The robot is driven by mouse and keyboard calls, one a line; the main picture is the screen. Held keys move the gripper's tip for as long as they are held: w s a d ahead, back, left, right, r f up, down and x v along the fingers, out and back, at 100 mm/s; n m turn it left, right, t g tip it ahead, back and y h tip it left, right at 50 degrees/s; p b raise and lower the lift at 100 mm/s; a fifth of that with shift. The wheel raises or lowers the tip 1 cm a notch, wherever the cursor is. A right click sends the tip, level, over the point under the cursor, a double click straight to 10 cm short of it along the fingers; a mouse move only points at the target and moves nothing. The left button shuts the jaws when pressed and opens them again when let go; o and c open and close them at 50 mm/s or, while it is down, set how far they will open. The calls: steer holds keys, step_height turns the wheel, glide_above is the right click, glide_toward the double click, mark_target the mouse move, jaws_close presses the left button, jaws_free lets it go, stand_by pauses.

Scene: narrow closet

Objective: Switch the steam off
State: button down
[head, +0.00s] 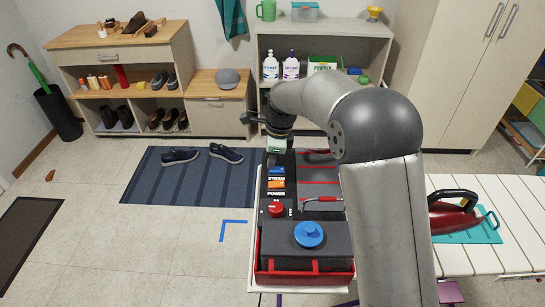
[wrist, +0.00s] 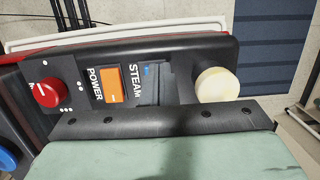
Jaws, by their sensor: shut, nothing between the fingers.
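The steam unit's dark control panel runs lengthways in the head view. Its blue STEAM switch (head: 276,171) sits just beyond the orange POWER switch (head: 276,184). My gripper (head: 277,152) is shut and empty, low over the far end of the panel, close to the STEAM switch. In the wrist view, the orange POWER switch (wrist: 111,87) is clear, and only a little blue of the STEAM switch (wrist: 149,71) shows beside a dark grey shape. I cannot tell whether my gripper touches the switch, nor which way the switch is tipped.
A red knob (head: 277,209) and a blue cap (head: 309,234) are on the unit. A cream round part (wrist: 217,85) shows at the panel's far end. A red iron (head: 457,213) rests on the right. A striped mat (head: 194,189) with shoes lies left.

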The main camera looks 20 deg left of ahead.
steer(key=shift+a+f, duration=0.1)
steer(key=shift+f, duration=0.05)
steer(key=shift+w+d+r, duration=0.15)
steer(key=shift+d+r, duration=0.15)
steer(key=shift+d, duration=0.5)
steer(key=r+p, duration=0.4)
steer(key=r, duration=0.1)
steer(key=shift+a+r+p, duration=0.2)
steer(key=shift+a+p, duration=0.1)
steer(key=shift+a, duration=0.1)
step_height(320, 180, up, 8)
steer(key=b, duration=0.2)
glide_above(267, 170)
steer(key=shift+r, duration=0.2)
